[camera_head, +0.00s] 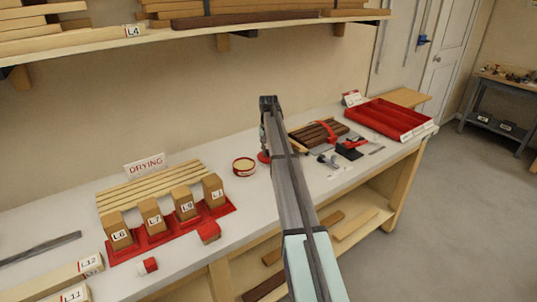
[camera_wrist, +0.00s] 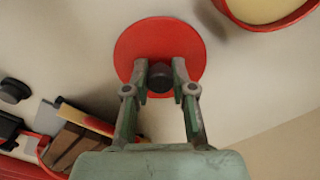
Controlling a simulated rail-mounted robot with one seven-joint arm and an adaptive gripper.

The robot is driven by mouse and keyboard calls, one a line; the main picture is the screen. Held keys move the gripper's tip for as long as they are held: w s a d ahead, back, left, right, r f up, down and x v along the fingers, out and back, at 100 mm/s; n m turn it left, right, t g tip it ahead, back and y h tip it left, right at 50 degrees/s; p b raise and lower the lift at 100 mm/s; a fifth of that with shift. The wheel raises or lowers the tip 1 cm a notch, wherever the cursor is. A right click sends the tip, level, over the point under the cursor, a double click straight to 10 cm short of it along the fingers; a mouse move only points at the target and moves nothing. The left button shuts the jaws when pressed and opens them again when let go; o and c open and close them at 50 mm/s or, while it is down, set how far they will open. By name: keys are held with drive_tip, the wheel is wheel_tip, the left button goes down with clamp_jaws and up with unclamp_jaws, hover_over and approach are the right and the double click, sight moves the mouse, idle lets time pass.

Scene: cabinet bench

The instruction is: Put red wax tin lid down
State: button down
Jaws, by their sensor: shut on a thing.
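The red wax tin lid (camera_wrist: 160,42) is a round red disc with a dark knob (camera_wrist: 160,77) in the wrist view. My gripper (camera_wrist: 160,80) has its two fingers closed around the knob. In the head view a sliver of the lid (camera_head: 263,157) shows beside my arm, which hides the rest. The open red wax tin (camera_head: 244,166), filled with pale wax, stands on the bench just left of the lid. It also shows at the top right of the wrist view (camera_wrist: 268,8). I cannot tell whether the lid touches the bench.
A red rack (camera_head: 170,235) with labelled wooden blocks and a slatted drying rack (camera_head: 150,185) stand to the left. Right of my arm lie a slatted wooden piece (camera_head: 318,132), small tools and a red tray (camera_head: 390,118). A shelf (camera_head: 180,35) with boards hangs above.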

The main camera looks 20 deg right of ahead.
drive_tip(key=shift+f, duration=0.8)
drive_tip(key=shift+f, duration=0.15)
drive_tip(key=c, duration=1)
unclamp_jaws()
drive_tip(key=shift+o, duration=0.2)
wheel_tip(320, 180, up, 12)
drive_tip(key=b, duration=0.2)
drive_tip(key=shift+r, duration=0.2)
